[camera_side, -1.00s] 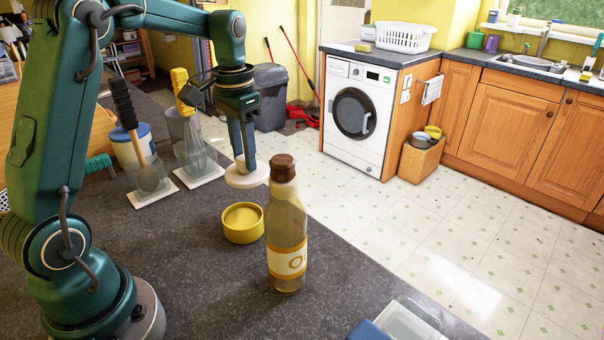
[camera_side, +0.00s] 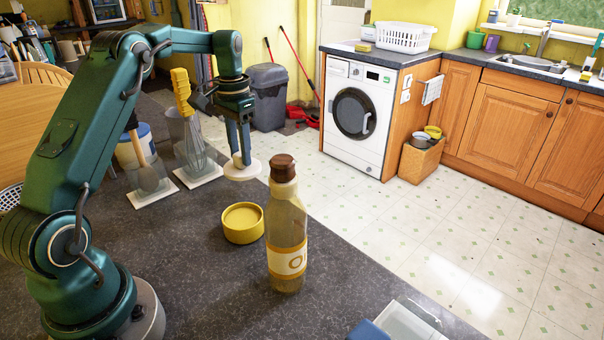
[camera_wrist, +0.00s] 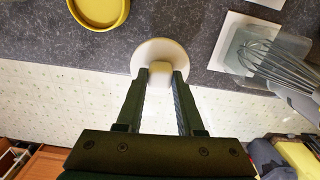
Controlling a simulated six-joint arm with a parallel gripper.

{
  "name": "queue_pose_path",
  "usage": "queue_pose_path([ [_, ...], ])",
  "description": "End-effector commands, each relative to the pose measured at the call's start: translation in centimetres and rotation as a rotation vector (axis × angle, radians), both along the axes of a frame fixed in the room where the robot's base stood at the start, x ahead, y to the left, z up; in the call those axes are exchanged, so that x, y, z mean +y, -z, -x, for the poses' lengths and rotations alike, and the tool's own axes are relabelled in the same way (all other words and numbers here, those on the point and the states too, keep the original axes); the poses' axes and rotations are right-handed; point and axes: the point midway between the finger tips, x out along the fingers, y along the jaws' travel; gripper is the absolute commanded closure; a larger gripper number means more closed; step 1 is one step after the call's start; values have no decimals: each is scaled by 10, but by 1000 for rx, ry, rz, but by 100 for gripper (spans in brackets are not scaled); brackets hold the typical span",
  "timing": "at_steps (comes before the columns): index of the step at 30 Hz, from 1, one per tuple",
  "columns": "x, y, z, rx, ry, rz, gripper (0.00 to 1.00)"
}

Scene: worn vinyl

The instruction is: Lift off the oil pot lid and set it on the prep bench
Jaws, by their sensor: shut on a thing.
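The lid (camera_side: 243,172) is a pale cream disc with a small knob. My gripper (camera_side: 240,158) points down, its two fingers shut on the knob. In the wrist view the lid (camera_wrist: 148,54) lies level past the fingertips (camera_wrist: 161,72), with the knob between them. A round yellow pot (camera_side: 243,223) stands uncovered on the dark speckled prep bench (camera_side: 200,275), nearer the side camera than the lid. Its rim shows at the top of the wrist view (camera_wrist: 98,27). The lid appears at the bench's far edge; its height above the surface is hard to tell.
An oil bottle (camera_side: 287,235) with a brown cap stands right of the pot.

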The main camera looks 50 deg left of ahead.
Motion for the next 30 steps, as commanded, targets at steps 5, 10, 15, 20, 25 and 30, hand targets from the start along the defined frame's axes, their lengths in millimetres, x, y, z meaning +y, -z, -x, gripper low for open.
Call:
queue_pose_path([
  [5, 0, 12, 1, 4, 0, 2, 100],
  [10, 0, 27, 0, 3, 0, 2, 100],
  [15, 0, 39, 0, 2, 0, 1, 100],
  [20, 0, 45, 0, 0, 0, 0, 100],
  [25, 0, 46, 0, 0, 0, 0, 100],
  [30, 0, 46, 0, 0, 0, 0, 100],
])
